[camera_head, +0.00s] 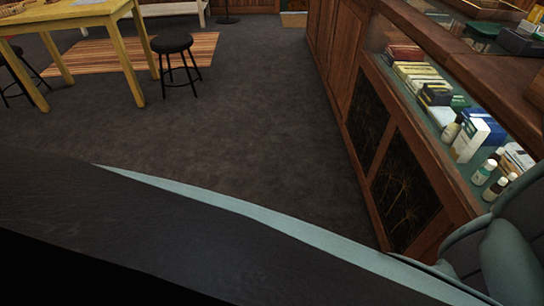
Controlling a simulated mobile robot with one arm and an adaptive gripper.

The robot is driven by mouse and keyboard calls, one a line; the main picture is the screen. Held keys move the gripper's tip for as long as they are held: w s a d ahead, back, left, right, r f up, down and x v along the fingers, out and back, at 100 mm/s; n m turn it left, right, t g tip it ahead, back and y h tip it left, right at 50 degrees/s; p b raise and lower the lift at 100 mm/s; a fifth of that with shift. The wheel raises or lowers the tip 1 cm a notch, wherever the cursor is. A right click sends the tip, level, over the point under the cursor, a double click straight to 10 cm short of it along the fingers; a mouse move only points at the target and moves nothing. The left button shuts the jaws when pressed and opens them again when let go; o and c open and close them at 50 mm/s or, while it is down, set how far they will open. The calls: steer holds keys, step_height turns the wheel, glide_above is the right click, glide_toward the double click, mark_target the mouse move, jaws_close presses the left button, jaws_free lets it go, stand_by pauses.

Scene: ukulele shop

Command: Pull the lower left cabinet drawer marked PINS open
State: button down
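No drawer marked PINS shows in the head view. A wooden cabinet (461,191) with a glass display front on top runs along the right side. Its lower face has dark decorated panels (405,195), and no PINS label or drawer handle can be made out on it. My arm crosses the bottom of the view and its grey-green parts fill the lower right corner. My gripper is not in view.
A yellow table (66,24) stands at the upper left with a black stool (172,43) beside it, on a striped rug (100,58). Boxes and bottles (468,138) sit in the display case. Dark carpet (255,125) lies clear in the middle.

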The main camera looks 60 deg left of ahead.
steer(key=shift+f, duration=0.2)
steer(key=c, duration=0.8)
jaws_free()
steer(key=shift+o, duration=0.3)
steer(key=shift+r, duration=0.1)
